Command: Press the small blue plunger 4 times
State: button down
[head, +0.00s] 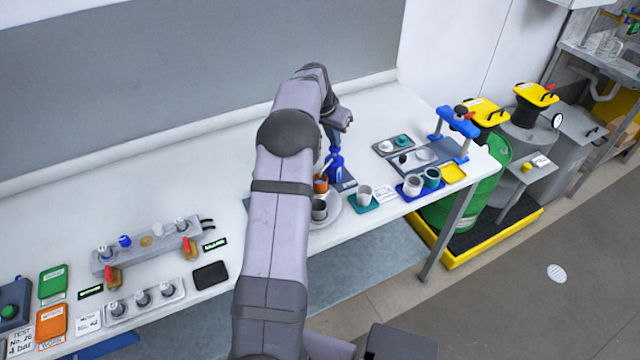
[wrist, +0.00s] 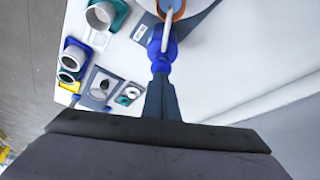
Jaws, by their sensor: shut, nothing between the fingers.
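My gripper (head: 334,149) is shut and empty, pointing down over this blue part. In the wrist view the fingertips (wrist: 160,75) appear to be at the blue part; I cannot tell whether they touch. A second blue knob (head: 125,241) sits on the grey manifold at the left. My arm hides part of the table middle.
Cups in a blue holder (head: 411,194), grey trays and a blue frame (head: 457,122) lie to the right. The table's back strip is clear.

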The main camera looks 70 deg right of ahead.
jog(key=shift+f, duration=0.1)
dwell(0.3)
jog(key=shift+f+b, duration=0.7)
jog(key=shift+f, duration=0.25)
jog(key=shift+r, duration=0.2)
jog(key=shift+r+p, duration=0.85)
jog(key=shift+r, duration=0.15)
jog(key=shift+r+p, duration=2.35)
jog(key=shift+r, duration=0.6)
